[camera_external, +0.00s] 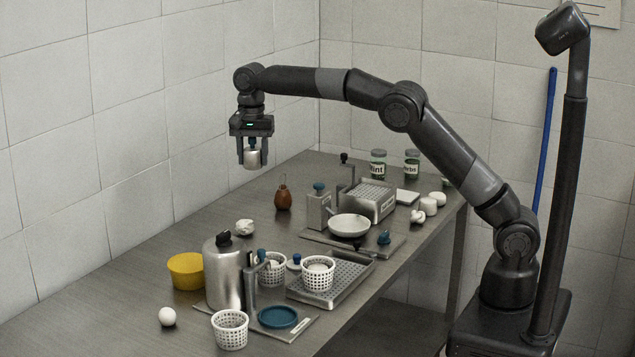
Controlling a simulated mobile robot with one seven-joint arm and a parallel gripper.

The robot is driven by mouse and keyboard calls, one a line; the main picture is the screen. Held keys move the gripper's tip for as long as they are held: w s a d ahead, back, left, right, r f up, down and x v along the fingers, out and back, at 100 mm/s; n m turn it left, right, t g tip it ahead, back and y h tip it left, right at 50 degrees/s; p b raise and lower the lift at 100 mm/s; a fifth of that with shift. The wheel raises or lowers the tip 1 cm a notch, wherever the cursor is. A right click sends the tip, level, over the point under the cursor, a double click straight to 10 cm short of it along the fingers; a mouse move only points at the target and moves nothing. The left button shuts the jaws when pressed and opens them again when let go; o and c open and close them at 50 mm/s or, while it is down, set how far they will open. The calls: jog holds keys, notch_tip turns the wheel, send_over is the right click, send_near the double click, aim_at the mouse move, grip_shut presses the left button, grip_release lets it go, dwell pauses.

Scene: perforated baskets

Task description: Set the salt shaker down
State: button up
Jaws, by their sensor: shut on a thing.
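My gripper (254,158) points down above the far left part of the metal table. It is shut on a small silver and white cylinder, the salt shaker (255,160), which hangs upright between the fingers. The shaker is clear of the table (130,277), with a gap below it. The fingers hide part of its sides.
A brown pear-shaped item (283,196) stands right of the space below my gripper. A crumpled white item (244,227), a yellow bowl (186,271), a steel canister (224,275) and white perforated baskets (230,331) are nearer. The far left tabletop has free room.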

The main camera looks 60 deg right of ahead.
jog(key=a+f, duration=0.3)
jog(key=f, duration=0.8)
jog(key=shift+n, duration=0.3)
jog(key=a+f, duration=0.2)
jog(key=a, duration=0.1)
jog(key=w+a+f, duration=0.1)
jog(key=a+f, duration=0.1)
jog(key=a, duration=0.2)
jog(key=w+a+f, duration=0.1)
jog(key=a+f, duration=0.2)
jog(key=a, duration=0.1)
jog(key=shift+a, duration=0.2)
jog(key=shift+f, duration=2)
jog(key=shift+f, duration=0.2)
jog(key=o, duration=1)
jog(key=shift+o, duration=0.2)
